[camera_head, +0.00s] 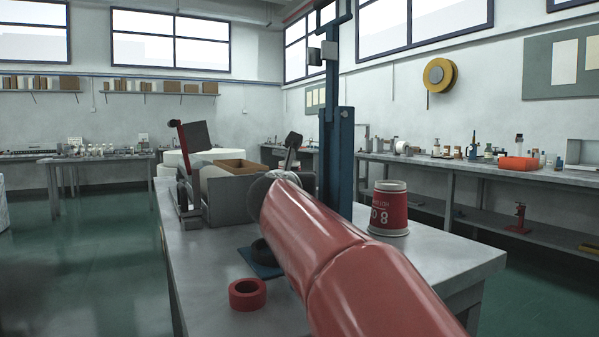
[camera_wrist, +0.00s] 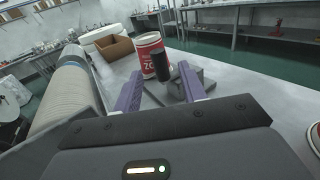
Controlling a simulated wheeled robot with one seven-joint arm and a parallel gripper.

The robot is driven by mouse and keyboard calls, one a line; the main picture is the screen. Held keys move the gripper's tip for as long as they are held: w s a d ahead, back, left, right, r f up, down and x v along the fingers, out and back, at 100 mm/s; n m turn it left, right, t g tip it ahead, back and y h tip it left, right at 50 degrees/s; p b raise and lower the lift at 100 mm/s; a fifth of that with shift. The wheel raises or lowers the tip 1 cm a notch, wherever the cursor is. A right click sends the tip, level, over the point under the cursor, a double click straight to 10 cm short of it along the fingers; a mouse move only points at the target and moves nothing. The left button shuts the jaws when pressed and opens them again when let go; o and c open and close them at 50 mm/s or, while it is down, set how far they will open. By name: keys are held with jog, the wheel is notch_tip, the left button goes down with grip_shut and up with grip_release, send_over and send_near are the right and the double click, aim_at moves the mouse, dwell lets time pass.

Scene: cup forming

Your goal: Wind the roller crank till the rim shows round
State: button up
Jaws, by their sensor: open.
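In the wrist view, my gripper (camera_wrist: 160,86) has its two purple fingers apart. A dark cylindrical grip (camera_wrist: 162,66), which looks like the crank handle, shows between and beyond the fingertips; I cannot tell whether they touch it.
A red and white cup (camera_head: 389,212) stands on the grey table (camera_head: 440,258) right of my arm. A red ring (camera_head: 247,293) and a blue pad (camera_head: 262,260) lie left of it. A brown box (camera_head: 237,167) and a blue post (camera_head: 338,150) stand behind.

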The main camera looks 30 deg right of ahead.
jog(key=p+x, duration=0.1)
jog(key=x, duration=0.6)
jog(key=shift+w, duration=0.15)
grip_shut()
